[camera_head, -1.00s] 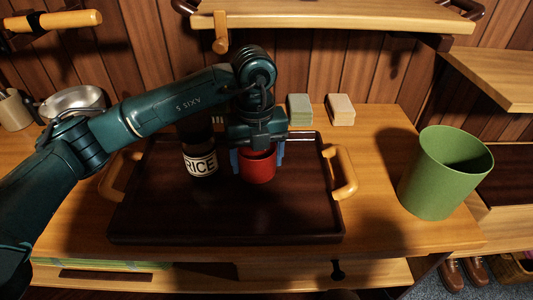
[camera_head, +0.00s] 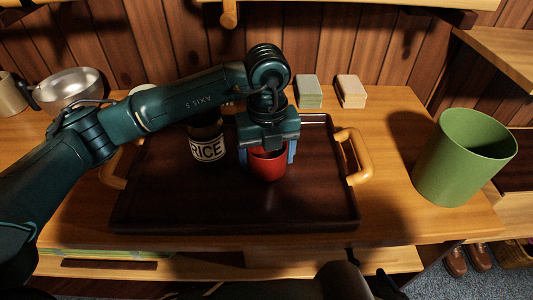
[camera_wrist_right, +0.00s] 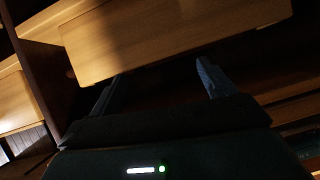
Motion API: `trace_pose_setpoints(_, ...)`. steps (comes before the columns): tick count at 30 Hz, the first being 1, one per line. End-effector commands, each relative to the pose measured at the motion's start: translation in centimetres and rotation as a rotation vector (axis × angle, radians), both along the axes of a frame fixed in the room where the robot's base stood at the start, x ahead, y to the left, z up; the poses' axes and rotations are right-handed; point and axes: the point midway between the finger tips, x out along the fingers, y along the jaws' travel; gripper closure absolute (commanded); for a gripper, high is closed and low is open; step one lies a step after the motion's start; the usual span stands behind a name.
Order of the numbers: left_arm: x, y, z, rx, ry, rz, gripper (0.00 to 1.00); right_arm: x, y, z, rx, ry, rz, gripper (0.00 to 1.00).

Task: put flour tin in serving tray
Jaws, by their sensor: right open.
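A red tin (camera_head: 268,168) is between the fingers of my left gripper (camera_head: 267,153), which is shut on it. No label shows on the tin, so I cannot read whether it is flour. It is over the dark serving tray (camera_head: 180,207), inside the rim; I cannot tell whether its base touches the tray floor. The tray lies on the wooden counter and has pale wooden handles. My right gripper (camera_wrist_right: 158,85) is open and empty in the right wrist view, facing wooden counter or shelf edges.
A dark tin marked RICE (camera_head: 207,148) stands in the tray, left of the red tin. A green bin (camera_head: 463,158) stands on the counter's right. Two small block stacks (camera_head: 308,92) and a metal bowl (camera_head: 69,88) are at the back. The front half of the tray is clear.

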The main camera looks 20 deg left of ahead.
Motion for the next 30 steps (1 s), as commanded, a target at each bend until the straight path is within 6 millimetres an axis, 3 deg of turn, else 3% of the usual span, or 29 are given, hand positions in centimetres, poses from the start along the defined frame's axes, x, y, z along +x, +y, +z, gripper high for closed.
trace_pose_setpoints(6, 0.0, 0.0, 0.1, 0.0, 0.0, 0.001, 0.07, 0.0, -0.1, -0.1, -0.004, 0.002, 0.003, 0.18)
trace_pose_setpoints(16, 0.1, 0.0, 0.8, 0.0, -0.001, 0.0, 0.07, -0.1, -0.1, 0.0, -0.01, 0.004, 0.006, 0.18)
trace_pose_setpoints(24, 0.1, 0.0, 5.3, -0.001, -0.004, 0.0, 0.07, -0.1, 0.0, -0.3, -0.006, 0.005, 0.007, 0.18)
trace_pose_setpoints(30, 0.1, 0.0, 7.5, 0.0, -0.001, 0.0, 0.07, -0.2, 0.0, -0.3, -0.003, 0.006, 0.006, 0.18)
